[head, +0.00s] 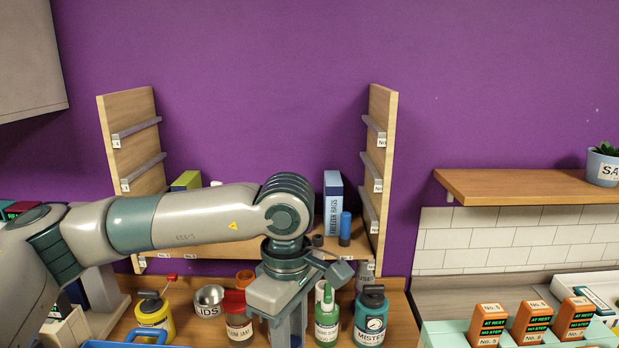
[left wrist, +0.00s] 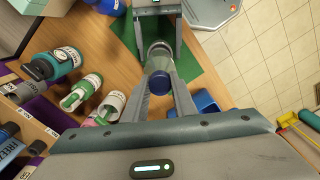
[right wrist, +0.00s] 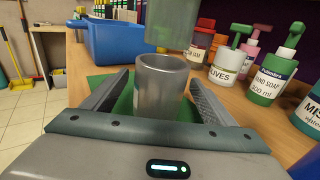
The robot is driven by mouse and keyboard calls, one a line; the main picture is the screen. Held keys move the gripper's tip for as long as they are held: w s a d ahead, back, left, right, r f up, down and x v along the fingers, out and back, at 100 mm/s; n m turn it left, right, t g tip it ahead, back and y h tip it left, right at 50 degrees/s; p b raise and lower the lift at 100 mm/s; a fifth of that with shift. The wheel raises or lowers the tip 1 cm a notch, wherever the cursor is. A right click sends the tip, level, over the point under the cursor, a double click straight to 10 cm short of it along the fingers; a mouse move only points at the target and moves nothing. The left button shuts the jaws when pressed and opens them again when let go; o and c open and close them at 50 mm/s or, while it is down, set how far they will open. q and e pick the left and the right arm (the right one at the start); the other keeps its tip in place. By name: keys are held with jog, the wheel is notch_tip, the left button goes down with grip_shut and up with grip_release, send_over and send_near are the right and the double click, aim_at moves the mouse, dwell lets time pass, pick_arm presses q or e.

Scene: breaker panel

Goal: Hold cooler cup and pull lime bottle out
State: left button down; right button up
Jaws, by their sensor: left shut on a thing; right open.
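The grey cooler cup (right wrist: 161,88) stands upright on a green mat in the right wrist view. My right gripper (right wrist: 160,80) is open, with its fingers on either side of the cup. The lime bottle (right wrist: 170,26), greenish and see-through, shows above the cup's rim, its top cut off. Its lower end appears clear of the rim. In the left wrist view the bottle (left wrist: 159,52) has a blue cap towards the camera. My left gripper (left wrist: 162,76) is shut on it.
A blue bin (right wrist: 122,40) stands behind the green mat (left wrist: 200,70). Soap bottles, an olives jar (right wrist: 228,66) and a mister bottle (head: 371,318) line the counter. A wooden rack (head: 383,150) stands behind. The counter edge and tiled floor (left wrist: 275,50) lie beyond the mat.

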jog(key=v, duration=1.1)
jog(key=shift+s+d, duration=0.2)
jog(key=shift+d, duration=0.1)
